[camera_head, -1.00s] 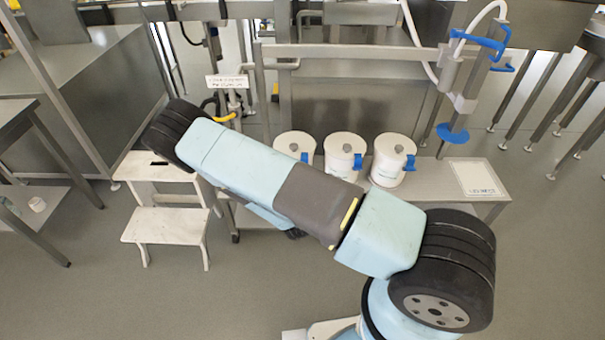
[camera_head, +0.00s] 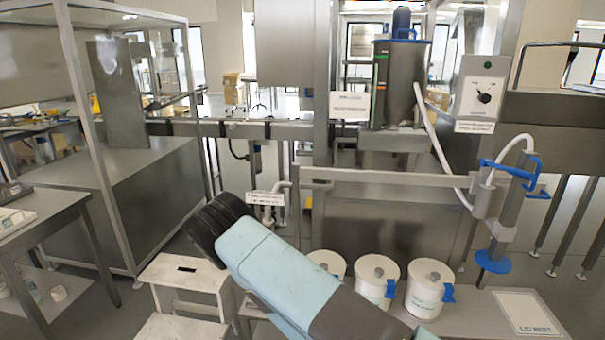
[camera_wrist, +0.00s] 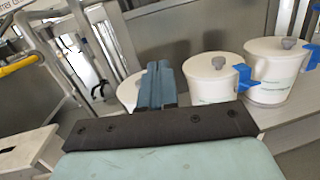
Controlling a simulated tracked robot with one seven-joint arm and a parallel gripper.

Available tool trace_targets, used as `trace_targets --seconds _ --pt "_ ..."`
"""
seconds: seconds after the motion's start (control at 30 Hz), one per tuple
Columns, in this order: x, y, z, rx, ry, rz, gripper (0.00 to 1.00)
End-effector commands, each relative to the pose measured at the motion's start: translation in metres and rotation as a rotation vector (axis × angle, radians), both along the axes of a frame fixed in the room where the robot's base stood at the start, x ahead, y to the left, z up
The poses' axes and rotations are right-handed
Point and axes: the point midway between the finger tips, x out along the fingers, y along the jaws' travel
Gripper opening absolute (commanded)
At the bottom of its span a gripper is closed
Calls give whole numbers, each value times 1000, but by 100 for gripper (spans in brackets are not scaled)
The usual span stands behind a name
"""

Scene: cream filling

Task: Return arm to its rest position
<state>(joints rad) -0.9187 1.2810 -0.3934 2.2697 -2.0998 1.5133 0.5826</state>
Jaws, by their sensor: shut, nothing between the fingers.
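My arm reaches across the lower middle of the head view, in front of the low steel bench. My gripper (camera_wrist: 157,84) shows in the wrist view with its blue fingers together and nothing between them. In the head view the gripper is hidden behind my arm. Three white lidded buckets with blue clips stand on the bench: the left bucket (camera_head: 329,262) is partly covered by my arm, and the middle bucket (camera_head: 376,283) and right bucket (camera_head: 428,292) stand beside it. In the wrist view, a bucket (camera_wrist: 212,80) stands just right of the fingers, another bucket (camera_wrist: 275,75) farther right.
A white step stool (camera_head: 185,272) stands left of my arm. A sign reading "LID REST" (camera_head: 527,312) lies on the bench at right. A filling nozzle stand with blue parts (camera_head: 508,215) rises above the bench. A steel hopper (camera_head: 398,85) and a control box with a knob (camera_head: 484,92) stand behind.

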Motion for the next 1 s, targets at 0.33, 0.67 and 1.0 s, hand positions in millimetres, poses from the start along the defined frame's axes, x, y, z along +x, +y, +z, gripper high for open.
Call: trace_targets --seconds 0.33,0.67,1.0 --pt "1 -57 95 183 -124 -374 0" --pt "-24 -110 167 382 -202 -710 0" --pt "-68 -153 224 628 -254 -1024 0"
